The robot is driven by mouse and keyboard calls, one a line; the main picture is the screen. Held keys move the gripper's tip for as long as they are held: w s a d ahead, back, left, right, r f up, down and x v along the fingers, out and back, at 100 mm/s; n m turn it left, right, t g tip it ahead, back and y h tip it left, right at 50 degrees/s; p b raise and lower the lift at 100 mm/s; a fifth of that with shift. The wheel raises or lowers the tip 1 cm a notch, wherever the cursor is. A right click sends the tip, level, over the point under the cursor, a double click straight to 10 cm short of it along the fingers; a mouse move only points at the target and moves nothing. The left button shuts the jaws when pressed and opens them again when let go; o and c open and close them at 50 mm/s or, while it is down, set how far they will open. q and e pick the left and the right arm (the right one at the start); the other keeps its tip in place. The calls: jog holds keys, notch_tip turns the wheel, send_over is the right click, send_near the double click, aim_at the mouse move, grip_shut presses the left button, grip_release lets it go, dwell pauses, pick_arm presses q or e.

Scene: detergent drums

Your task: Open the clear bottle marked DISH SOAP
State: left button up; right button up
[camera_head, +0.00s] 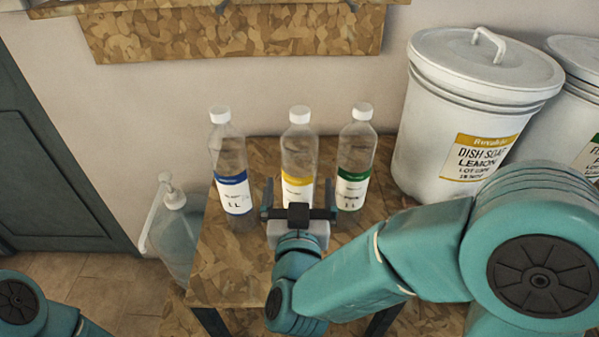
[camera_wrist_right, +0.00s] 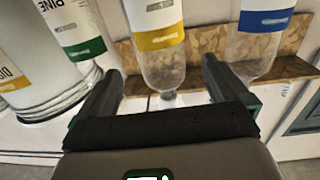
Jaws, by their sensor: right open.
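Three clear bottles with white caps stand upright in a row on the table. The middle bottle (camera_head: 299,150) has a yellow label, the same colour as the DISH SOAP drum's; its own print is too small to read. It also shows in the right wrist view (camera_wrist_right: 163,70), inverted, with its cap (camera_wrist_right: 168,97) on. My right gripper (camera_head: 299,192) is open and empty, in front of the middle bottle at about label height in the head view. In the wrist view its fingers (camera_wrist_right: 161,76) flank the bottle's neck in the picture; I see no contact. My left gripper is out of view.
A blue-labelled bottle (camera_head: 231,155) stands left, a green-labelled bottle (camera_head: 355,150) right. A white drum (camera_head: 440,130) marked DISH SOAP LEMON is beyond, with another drum (camera_head: 545,130) beside it. A pump bottle (camera_head: 178,235) is left of the wood-patterned table (camera_head: 215,275). The table's front left is clear.

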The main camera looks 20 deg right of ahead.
aim_at(300, 172)
jog(key=x, duration=0.4)
jog(key=shift+w+d+f, duration=0.1)
jog(key=shift+w+d, duration=0.05)
jog(key=shift+w, duration=0.2)
jog(key=shift+w+d+p, duration=0.15)
jog(key=shift+w+p, duration=0.15)
jog(key=shift+w, duration=0.15)
jog(key=x, duration=0.4)
jog(key=shift+w+p, duration=0.2)
jog(key=shift+p, duration=0.2)
